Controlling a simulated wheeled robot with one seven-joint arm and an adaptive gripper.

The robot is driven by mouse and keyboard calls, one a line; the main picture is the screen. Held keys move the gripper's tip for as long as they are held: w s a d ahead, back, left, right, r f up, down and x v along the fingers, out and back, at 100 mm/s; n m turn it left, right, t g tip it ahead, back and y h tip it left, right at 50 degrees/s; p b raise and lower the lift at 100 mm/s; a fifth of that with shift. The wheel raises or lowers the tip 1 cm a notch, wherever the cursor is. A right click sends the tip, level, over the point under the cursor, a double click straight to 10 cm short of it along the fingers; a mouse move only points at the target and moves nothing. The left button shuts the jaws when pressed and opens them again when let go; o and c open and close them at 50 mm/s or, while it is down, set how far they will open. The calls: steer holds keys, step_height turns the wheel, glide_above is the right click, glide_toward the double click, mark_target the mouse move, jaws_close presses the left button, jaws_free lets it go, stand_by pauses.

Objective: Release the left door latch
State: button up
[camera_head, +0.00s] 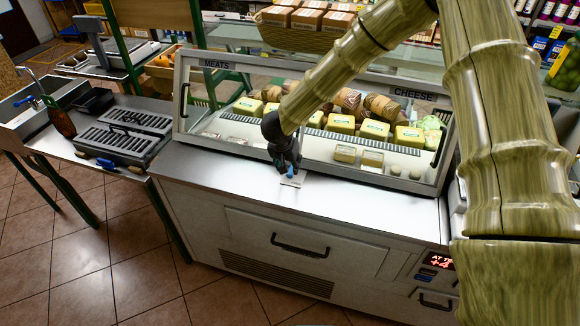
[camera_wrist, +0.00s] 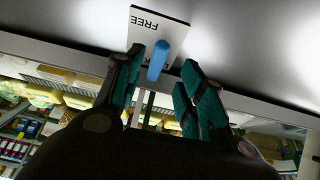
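A blue latch lever (camera_wrist: 157,62) stands on a small white plate (camera_wrist: 152,24) on the metal counter top. The plate's word FREE reads upside down in the wrist view; a second word is mostly hidden by the lever. The lever leans slightly in that view. My gripper (camera_wrist: 162,58) is open, its teal-padded fingers either side of the lever, which appears nearer the left finger. I cannot tell whether they touch. In the head view my gripper (camera_head: 289,166) points down at the plate (camera_head: 292,181), in front of the glass display case (camera_head: 240,137), partly hiding the lever.
The case carries MEATS and CHEESE labels and holds several yellow cheeses (camera_head: 341,124). Its sloped front frame rises close behind my gripper. The counter top (camera_head: 380,205) is clear on both sides. A drawer handle (camera_head: 300,246) sits below, a side table (camera_head: 70,142) at left.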

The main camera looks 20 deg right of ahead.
mark_target(291, 170)
steer(key=shift+p+x, duration=0.35)
steer(key=shift+x, duration=1.7)
steer(key=shift+s+d, duration=0.1)
jaws_close()
